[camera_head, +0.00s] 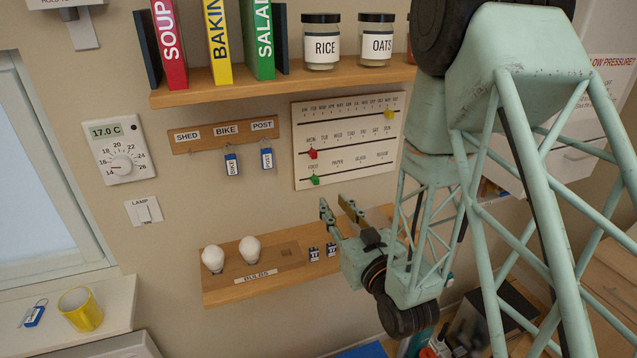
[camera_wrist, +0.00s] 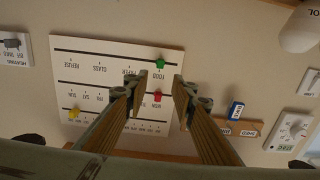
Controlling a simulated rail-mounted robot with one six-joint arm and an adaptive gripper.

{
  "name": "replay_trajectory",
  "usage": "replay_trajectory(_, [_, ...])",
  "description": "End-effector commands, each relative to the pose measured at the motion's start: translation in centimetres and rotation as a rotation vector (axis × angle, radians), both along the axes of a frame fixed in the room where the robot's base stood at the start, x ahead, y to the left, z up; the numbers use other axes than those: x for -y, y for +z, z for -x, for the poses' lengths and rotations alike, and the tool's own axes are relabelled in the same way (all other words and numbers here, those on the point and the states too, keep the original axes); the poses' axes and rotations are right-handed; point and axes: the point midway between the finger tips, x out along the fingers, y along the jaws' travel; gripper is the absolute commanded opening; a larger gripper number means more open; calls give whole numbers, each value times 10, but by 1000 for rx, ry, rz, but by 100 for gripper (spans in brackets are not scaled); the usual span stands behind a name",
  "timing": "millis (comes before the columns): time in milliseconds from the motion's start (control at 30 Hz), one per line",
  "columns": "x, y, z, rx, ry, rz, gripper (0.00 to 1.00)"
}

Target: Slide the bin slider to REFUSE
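The white slider board (camera_head: 348,140) hangs on the wall with three slotted rows. On its bottom row, the green bin slider (camera_head: 315,180) sits at FOOD, at the left end; REFUSE (camera_head: 383,155) is at the right end. A red slider (camera_head: 312,153) is at MON on the middle row, and a yellow slider (camera_head: 389,114) is near the top row's right end. My gripper (camera_head: 335,206) is open and empty, below the board. In the upside-down wrist view, the green slider (camera_wrist: 160,63) shows between and beyond my fingertips (camera_wrist: 157,88), apart from them.
A bulb shelf (camera_head: 225,292) with two bulbs juts out below the board, close to my gripper. A key rack (camera_head: 222,134) hangs left of the board. An upper shelf (camera_head: 280,85) carries books and jars.

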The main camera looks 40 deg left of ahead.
Motion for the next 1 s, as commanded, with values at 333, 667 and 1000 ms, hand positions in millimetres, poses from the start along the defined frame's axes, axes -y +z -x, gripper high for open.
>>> replay_trajectory(333, [-35, 2, -21, 2, 0, -1, 24])
replay_trajectory(667, [-72, 2, -44, 1, 0, -1, 24])
replay_trajectory(1000, [-100, 1, -61, 1, -1, 0, 24])
